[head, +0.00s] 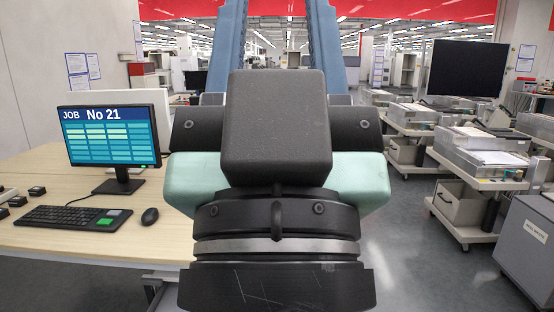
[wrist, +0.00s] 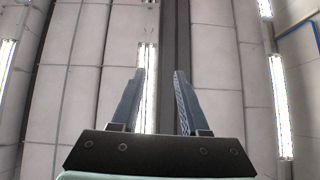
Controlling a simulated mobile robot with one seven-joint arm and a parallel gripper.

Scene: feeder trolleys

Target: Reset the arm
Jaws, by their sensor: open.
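My gripper (wrist: 160,75) shows in the wrist view with its two blue-grey fingers apart. Nothing is between them, and behind them are only pale ceiling or wall panels and light tubes. In the head view my arm fills the middle, with dark grey and pale green links close to the camera. Two blue finger-like bars of my gripper (head: 275,25) rise at the top, apart from each other, their tips cut off by the frame edge.
A wooden desk (head: 60,240) at left holds a monitor (head: 110,138) reading "JOB No 21", a keyboard (head: 68,217) and a mouse (head: 150,216). Feeder trolleys (head: 487,182) stand along the right, with a grey cabinet (head: 525,245) nearest. Grey floor (head: 405,250) is clear between.

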